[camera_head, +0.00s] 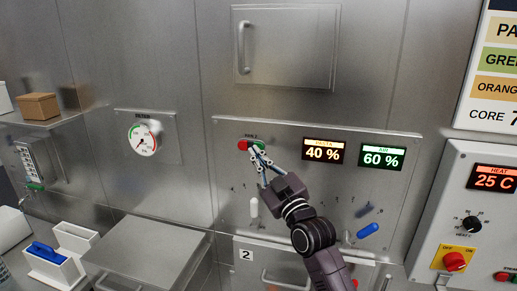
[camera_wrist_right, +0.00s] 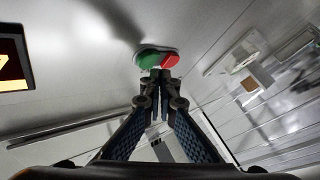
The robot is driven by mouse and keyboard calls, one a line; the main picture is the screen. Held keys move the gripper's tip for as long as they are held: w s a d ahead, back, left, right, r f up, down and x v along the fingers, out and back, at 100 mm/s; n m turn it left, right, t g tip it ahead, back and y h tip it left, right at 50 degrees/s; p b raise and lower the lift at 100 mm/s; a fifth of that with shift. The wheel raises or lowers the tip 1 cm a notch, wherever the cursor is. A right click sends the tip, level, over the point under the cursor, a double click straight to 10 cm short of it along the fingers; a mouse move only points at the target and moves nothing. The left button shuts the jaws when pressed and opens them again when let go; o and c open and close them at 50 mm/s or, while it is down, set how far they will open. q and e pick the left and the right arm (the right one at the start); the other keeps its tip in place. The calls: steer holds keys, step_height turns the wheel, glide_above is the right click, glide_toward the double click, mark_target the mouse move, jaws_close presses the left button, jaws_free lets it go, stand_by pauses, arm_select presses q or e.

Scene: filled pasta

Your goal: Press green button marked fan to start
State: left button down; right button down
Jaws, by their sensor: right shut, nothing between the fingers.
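A small two-button plate with a red button (camera_head: 242,146) and a green button (camera_head: 259,145) sits on the steel wall panel, under a tiny label that seems to read FAN 2. My right gripper (camera_head: 256,154) is shut and empty, its fingertips at the buttons and partly covering the green one. In the right wrist view the green button (camera_wrist_right: 149,59) is left and the red button (camera_wrist_right: 170,61) right. The shut fingertips (camera_wrist_right: 160,75) lie just below them, near where the two colours meet. I cannot tell whether they touch. My left gripper is not in view.
The panel (camera_head: 225,185) also holds an orange 40 % display (camera_head: 323,151), a green 60 % display (camera_head: 382,158), a white lever (camera_head: 254,207) and a blue lever (camera_head: 368,230). A round gauge (camera_head: 144,138) is to the left. A heat control box (camera_head: 440,205) stands right.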

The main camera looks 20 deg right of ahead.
stand_by(0.3)
steer(key=shift+w+d, duration=0.25)
steer(key=shift+w, duration=0.1)
steer(key=shift+w+d, duration=0.25)
steer(key=shift+w, duration=0.1)
stand_by(0.8)
steer(key=shift+s+a, duration=0.5)
steer(key=shift+s, duration=0.25)
steer(key=shift+p, duration=0.4)
